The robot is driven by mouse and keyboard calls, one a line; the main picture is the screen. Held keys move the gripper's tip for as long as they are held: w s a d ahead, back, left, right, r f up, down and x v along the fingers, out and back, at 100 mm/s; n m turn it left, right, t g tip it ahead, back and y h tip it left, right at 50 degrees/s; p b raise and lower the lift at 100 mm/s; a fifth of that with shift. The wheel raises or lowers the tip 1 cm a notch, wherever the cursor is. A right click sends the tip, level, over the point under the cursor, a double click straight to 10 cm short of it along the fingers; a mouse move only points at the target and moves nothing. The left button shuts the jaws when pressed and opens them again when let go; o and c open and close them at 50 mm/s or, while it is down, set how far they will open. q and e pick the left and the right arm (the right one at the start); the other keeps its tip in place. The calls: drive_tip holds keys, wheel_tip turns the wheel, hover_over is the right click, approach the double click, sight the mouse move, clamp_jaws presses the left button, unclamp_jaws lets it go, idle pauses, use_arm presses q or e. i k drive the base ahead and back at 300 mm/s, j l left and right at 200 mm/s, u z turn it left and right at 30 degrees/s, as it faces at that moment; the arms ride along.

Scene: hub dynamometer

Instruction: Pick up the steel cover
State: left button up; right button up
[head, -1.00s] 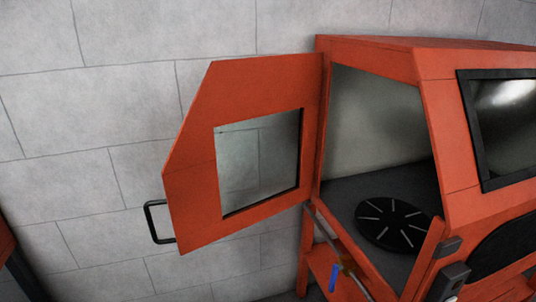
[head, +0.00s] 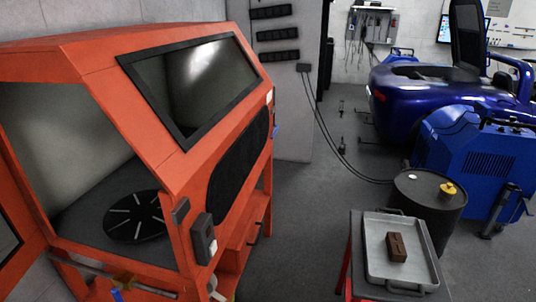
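A brown, rectangular block-like part (head: 396,247) lies in a grey metal tray (head: 376,269) at the lower right of the head view. It is the only loose part in the tray, and I cannot tell for sure that it is the steel cover. No other thing in view looks clearly like a steel cover. Neither of my grippers shows in the head view.
The tray rests on a red-framed cart (head: 349,262). A dark drum (head: 431,208) with a yellow item on top stands behind it. An orange cabinet (head: 181,165), open at its side with a round slotted plate (head: 135,216) inside, fills the left. Grey floor (head: 300,215) lies between.

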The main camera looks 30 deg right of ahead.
sight(396, 250)
drive_tip(key=z, duration=2.05)
drive_tip(key=i+l+u, duration=0.2)
drive_tip(key=l+u, duration=0.25)
drive_tip(key=i+l+u, duration=0.2)
drive_tip(key=u, duration=0.3)
drive_tip(key=l, duration=0.1)
